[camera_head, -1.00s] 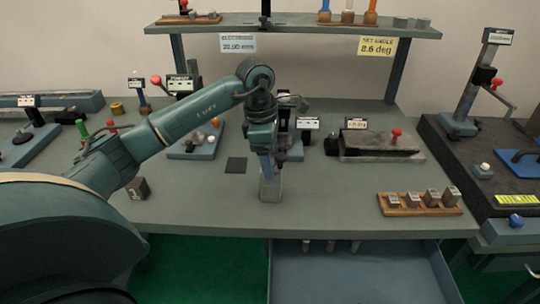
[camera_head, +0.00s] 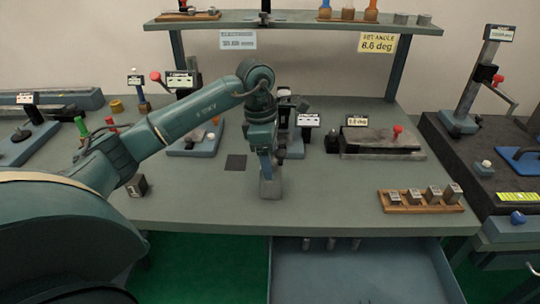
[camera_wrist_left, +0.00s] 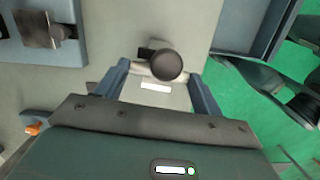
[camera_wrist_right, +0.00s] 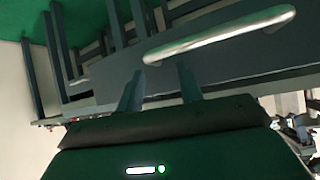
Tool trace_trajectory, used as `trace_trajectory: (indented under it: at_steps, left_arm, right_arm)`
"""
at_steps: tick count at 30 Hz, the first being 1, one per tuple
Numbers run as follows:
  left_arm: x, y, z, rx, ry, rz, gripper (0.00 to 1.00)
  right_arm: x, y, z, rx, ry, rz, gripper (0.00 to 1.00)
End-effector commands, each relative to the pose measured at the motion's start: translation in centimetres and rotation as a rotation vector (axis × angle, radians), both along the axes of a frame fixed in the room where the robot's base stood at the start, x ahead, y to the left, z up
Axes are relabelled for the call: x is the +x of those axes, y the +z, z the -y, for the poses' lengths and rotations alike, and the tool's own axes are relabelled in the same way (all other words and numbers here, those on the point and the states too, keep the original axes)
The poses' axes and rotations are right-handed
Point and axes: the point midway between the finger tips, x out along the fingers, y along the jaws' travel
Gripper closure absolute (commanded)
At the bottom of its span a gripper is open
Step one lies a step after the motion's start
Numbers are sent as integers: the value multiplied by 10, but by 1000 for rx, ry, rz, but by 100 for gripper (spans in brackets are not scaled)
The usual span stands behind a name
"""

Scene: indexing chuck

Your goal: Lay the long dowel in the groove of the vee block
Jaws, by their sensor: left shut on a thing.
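My left gripper (camera_head: 268,178) points down at the front middle of the bench. Its fingers are shut on a grey block (camera_head: 270,188); the block shows as a pale piece between the fingers in the left wrist view (camera_wrist_left: 155,87). A dark round-ended piece (camera_wrist_left: 166,65) sits beside the block, nearer that camera; I cannot tell if it is the dowel. Whether the grey block is the vee block is unclear, and no groove shows. Short upright pins (camera_head: 332,243) stand at the back of the open drawer. My right gripper (camera_wrist_right: 160,82) is open and empty, near a silver handle (camera_wrist_right: 220,35).
A wooden rack (camera_head: 420,209) with several grey blocks stands at the right. A dark square pad (camera_head: 236,162) lies left of my left gripper, and a dark cube (camera_head: 137,186) further left. The open drawer (camera_head: 365,280) juts out in front. Instrument stations line the back.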

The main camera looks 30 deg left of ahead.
Motion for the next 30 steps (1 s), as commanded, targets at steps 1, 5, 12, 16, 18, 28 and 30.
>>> trace_trajectory:
  at_steps: [1,5,12,16,18,28,30]
  left_arm:
    - [0,0,0,0,0,1,57]
    - [0,0,0,0,0,1,28]
    - [0,0,0,0,0,1,8]
    - [0,0,0,0,0,0,7]
    - [0,0,0,0,0,0,7]
    - [0,22,-3,0,1,7,7]
    - [-1,39,-5,-1,0,8,7]
  right_arm:
    - [0,0,0,-1,1,1,64]
    - [0,0,0,-1,1,1,64]
    - [0,0,0,-2,2,2,64]
    - [0,0,0,-2,2,3,64]
    - [0,0,0,-2,2,3,64]
    - [4,7,-6,7,21,30,64]
    - [5,9,-8,10,23,38,64]
